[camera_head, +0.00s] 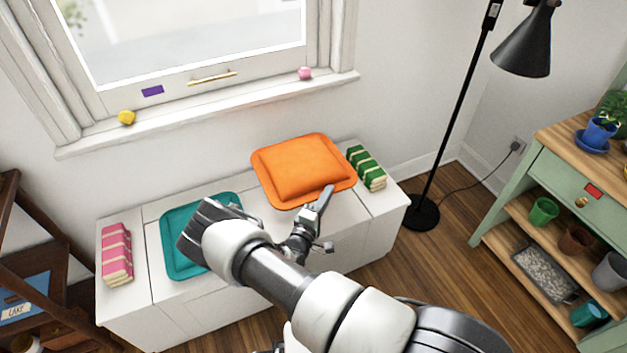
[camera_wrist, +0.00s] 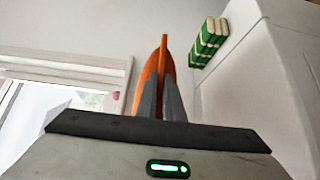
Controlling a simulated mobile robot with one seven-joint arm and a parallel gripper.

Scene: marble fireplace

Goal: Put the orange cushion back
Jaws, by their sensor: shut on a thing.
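The orange cushion (camera_head: 300,165) is over the right part of the white bench (camera_head: 340,222), below the window. My gripper (camera_head: 326,196) is shut on the cushion's near edge. In the wrist view the orange cushion (camera_wrist: 165,62) shows edge-on between my gripper's fingers (camera_wrist: 161,100). There it looks roughly parallel to the bench top (camera_wrist: 240,60), with a gap between them. A teal cushion (camera_head: 172,238) lies on the bench to the left, partly hidden by my arm.
Green-and-cream striped blocks (camera_head: 367,168) sit close to the orange cushion's right side. Pink striped blocks (camera_head: 116,253) sit at the bench's left end. A black floor lamp (camera_head: 462,115) stands to the right. The windowsill (camera_head: 215,108) runs behind the bench.

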